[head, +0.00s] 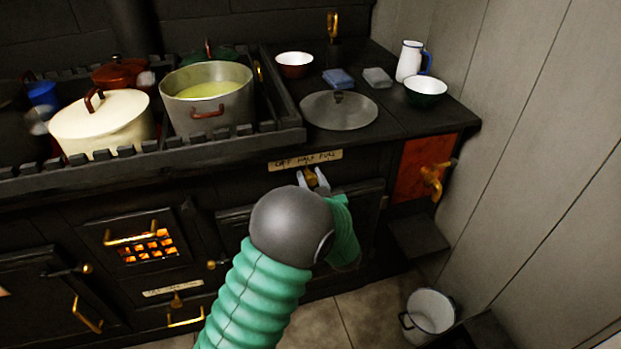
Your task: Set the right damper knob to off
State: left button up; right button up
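The right damper knob (310,174), small and brass, sits on the dark stove front just below a tan label strip (305,160) reading OFF HALF FULL. My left gripper (312,179) reaches up to it, its two pale fingertips on either side of the knob. I cannot tell whether the fingers touch it. My rounded grey wrist hides the lower part of the fingers and the panel below. The knob's exact pointing direction is too small to read. My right gripper is not in view.
A similar brass knob (177,300) with its own label (172,287) is at lower left. A pot of yellow-green soup (208,107) and a cream lidded pot (101,124) stand behind the stove rail (230,138). A brass tap (432,178) juts out at right. A white bucket (429,314) stands on the floor.

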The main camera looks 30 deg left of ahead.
pick_arm(q)
grip_shut()
dwell(1.0)
